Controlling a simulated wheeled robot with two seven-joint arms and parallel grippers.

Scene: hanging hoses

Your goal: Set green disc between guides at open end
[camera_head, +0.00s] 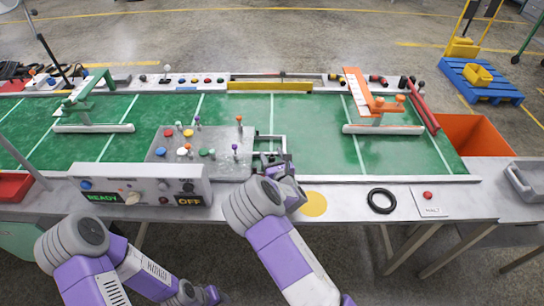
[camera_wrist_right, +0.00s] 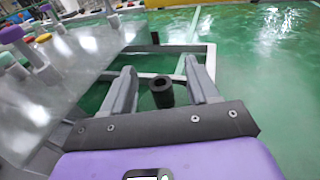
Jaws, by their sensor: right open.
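A grey sloped plate (camera_head: 222,168) carries several coloured knobs and discs on stems. Among them is a green disc (camera_head: 204,152). A green-topped knob (camera_wrist_right: 45,75) also shows at the left of the right wrist view; I cannot tell if it is the same one. A pale rectangular frame with side rails (camera_wrist_right: 185,48) extends from the plate's right edge. My right gripper (camera_wrist_right: 163,85) is open at this frame. A black hollow cylinder (camera_wrist_right: 161,92) stands between its fingers, apparently not gripped. My left arm is low at the left; its fingertips are hidden.
A control box (camera_head: 140,185) reading READY and OFF stands in front of the plate. A yellow disc (camera_head: 313,204), a black ring (camera_head: 382,201) and a card with a red button (camera_head: 428,199) lie to the right.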

